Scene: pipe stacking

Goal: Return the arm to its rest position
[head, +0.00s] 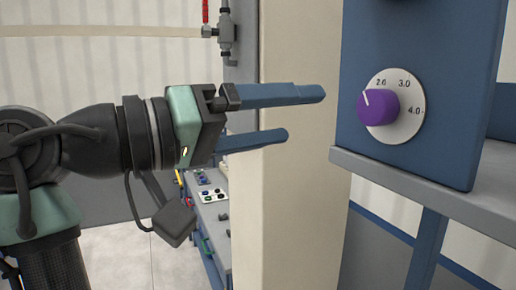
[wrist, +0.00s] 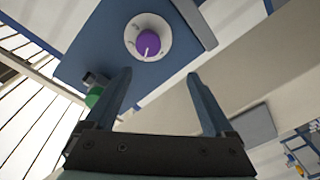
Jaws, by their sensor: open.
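My gripper (head: 306,115) is open and empty, with its two blue fingers apart and pointing right in the head view. The fingertips stop a little short of a blue panel (head: 425,150) and its purple knob (head: 378,107); a gap shows between them. My gripper (wrist: 160,80) also shows in the wrist view, with nothing between the fingers. There the purple knob (wrist: 148,43) lies beyond the fingertips, nearer the left finger. The knob sits on a white dial marked 2.0, 3.0 and 4.0, its white pointer line turned to the upper left in the head view.
A grey shelf (head: 400,185) runs under the panel. A beige column (head: 290,190) stands behind the fingers. A pipe fitting (head: 225,35) hangs at the upper middle. A bench with small coloured parts (head: 212,200) is lower down. A green item (wrist: 95,97) shows beside the left finger.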

